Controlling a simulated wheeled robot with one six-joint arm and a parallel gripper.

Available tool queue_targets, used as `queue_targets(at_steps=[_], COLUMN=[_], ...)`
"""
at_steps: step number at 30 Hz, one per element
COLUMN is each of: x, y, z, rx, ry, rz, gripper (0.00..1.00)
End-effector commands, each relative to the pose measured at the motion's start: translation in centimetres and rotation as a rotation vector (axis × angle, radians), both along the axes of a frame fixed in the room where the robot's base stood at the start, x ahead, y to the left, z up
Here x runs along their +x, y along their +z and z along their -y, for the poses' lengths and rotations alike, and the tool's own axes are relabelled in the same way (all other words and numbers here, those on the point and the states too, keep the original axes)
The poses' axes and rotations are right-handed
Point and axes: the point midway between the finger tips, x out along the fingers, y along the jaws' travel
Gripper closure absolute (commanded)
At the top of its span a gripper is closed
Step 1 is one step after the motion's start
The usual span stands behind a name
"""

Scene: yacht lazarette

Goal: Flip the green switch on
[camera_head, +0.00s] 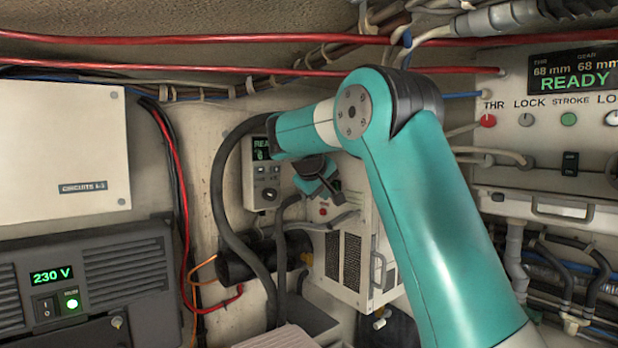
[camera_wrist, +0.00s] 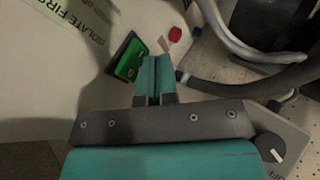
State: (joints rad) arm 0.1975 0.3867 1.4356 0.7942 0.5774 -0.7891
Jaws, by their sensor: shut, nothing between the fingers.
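The green switch (camera_wrist: 128,58) is a green rocker in a dark frame, set in a pale panel in the wrist view. Pale marks show on it, but I cannot tell which way it is tipped. My gripper (camera_wrist: 157,66) is shut and empty, with its teal fingertips just right of the switch in that view. I cannot tell whether they touch it. In the head view my gripper (camera_head: 326,187) is in front of a pale, vented box (camera_head: 365,215), and the switch is mostly hidden behind it.
A red button (camera_wrist: 175,34) sits near the fingertips. Grey hoses (camera_wrist: 225,40) and a black knob (camera_wrist: 269,146) are to the right. In the head view, a small display unit (camera_head: 262,174) hangs beside my arm. A 230 V unit (camera_head: 85,280) stands at left.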

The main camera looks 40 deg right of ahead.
Motion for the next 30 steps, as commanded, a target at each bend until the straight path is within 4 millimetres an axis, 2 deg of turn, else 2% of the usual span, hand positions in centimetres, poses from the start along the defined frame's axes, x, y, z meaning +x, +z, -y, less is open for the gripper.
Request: queue_targets(at_steps=[1,2,9,13,18,26,29,30], x=[0.2,0.0,-1.8,-2.5,-3.0,-3.1,-2.8,-2.7], y=[-0.7,-0.4,3.4,4.9,5.7,5.6,3.9,2.7], z=[-1.3,-1.8,-5.5,-6.8,-7.5,-7.7,-8.9,-9.9], rx=[0.005,0.005,0.008,0.009,0.010,0.012,0.027,0.041], ry=[0.007,0.007,0.006,0.005,0.003,0.006,0.057,0.096], rz=[-0.011,-0.006,-0.009,-0.012,-0.015,-0.017,-0.019,-0.020], gripper=[1.00,1.00,1.00,1.00,1.00,1.00,1.00,1.00])
